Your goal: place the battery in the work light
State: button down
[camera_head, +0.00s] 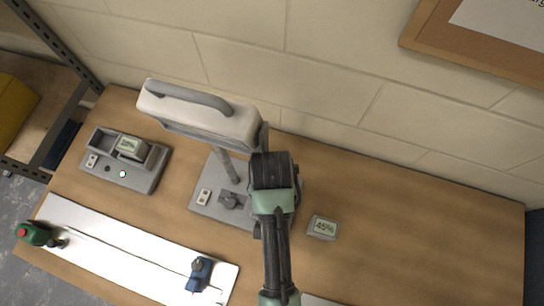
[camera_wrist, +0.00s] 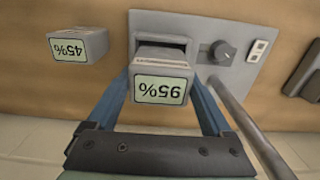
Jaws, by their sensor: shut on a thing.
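The work light (camera_head: 200,118) stands at the back of the bench, with a grey base (camera_head: 205,185) under its post. In the wrist view, the base (camera_wrist: 230,32) has a dark battery slot (camera_wrist: 148,24), a knob and a small switch. My gripper (camera_wrist: 160,78) is shut on a grey battery reading 95% (camera_wrist: 160,88). The battery's far end is at the slot mouth; I cannot tell how deep it sits. In the head view, my gripper (camera_head: 272,172) hides the held battery and the base's right end.
A battery reading 45% (camera_head: 323,227) lies right of the base; it also shows in the wrist view (camera_wrist: 78,46). A charger (camera_head: 125,178) at left holds a battery reading 20% (camera_head: 130,146). A white board (camera_head: 130,250) with tools lies in front. The bench's right side is clear.

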jog(key=shift+f+p, duration=0.3)
jog(key=shift+f, duration=1.55)
grip_release()
jog(key=shift+f, duration=0.15)
notch_tip(320, 180, up, 12)
jog(key=shift+r+p, duration=0.2)
jog(key=shift+p, duration=0.7)
